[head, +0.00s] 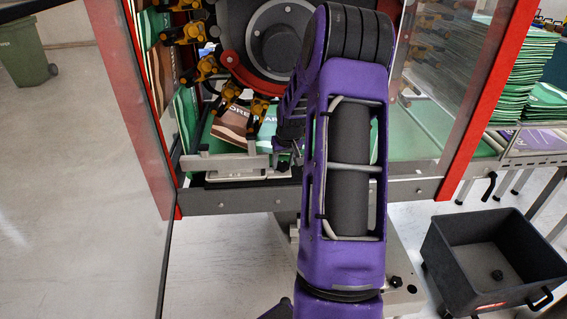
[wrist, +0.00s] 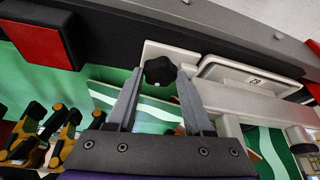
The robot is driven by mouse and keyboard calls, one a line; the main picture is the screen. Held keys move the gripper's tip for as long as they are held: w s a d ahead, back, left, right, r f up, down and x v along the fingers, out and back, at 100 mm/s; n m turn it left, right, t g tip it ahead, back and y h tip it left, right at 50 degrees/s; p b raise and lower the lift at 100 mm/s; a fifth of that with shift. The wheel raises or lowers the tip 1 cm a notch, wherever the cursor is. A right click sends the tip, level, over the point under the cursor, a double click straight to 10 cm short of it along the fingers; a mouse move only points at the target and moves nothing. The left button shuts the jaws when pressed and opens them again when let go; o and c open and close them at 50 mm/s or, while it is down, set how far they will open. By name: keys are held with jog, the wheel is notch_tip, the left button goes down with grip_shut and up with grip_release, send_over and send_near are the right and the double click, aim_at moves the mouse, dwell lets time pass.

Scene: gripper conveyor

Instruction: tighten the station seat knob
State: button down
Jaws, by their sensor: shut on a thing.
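The station seat knob (wrist: 160,71) is a small black lobed knob on a pale seat plate (wrist: 190,55), at the upper middle of the wrist view. My gripper (wrist: 159,84) has its two grey fingers shut on the knob, one at each side. The fingertips reach only its near part, and its far lobes stay in view. I cannot make out the knob's turn angle.
A wheel of yellow-black clamps (head: 200,70) stands close left of my arm, with printed sheets (head: 240,122) below. A grey rail (head: 235,202) and red-edged frame (head: 478,90) bound the opening. A dark bin (head: 490,262) stands at right.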

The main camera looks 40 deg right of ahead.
jog(key=shift+c, duration=1.5)
grip_release()
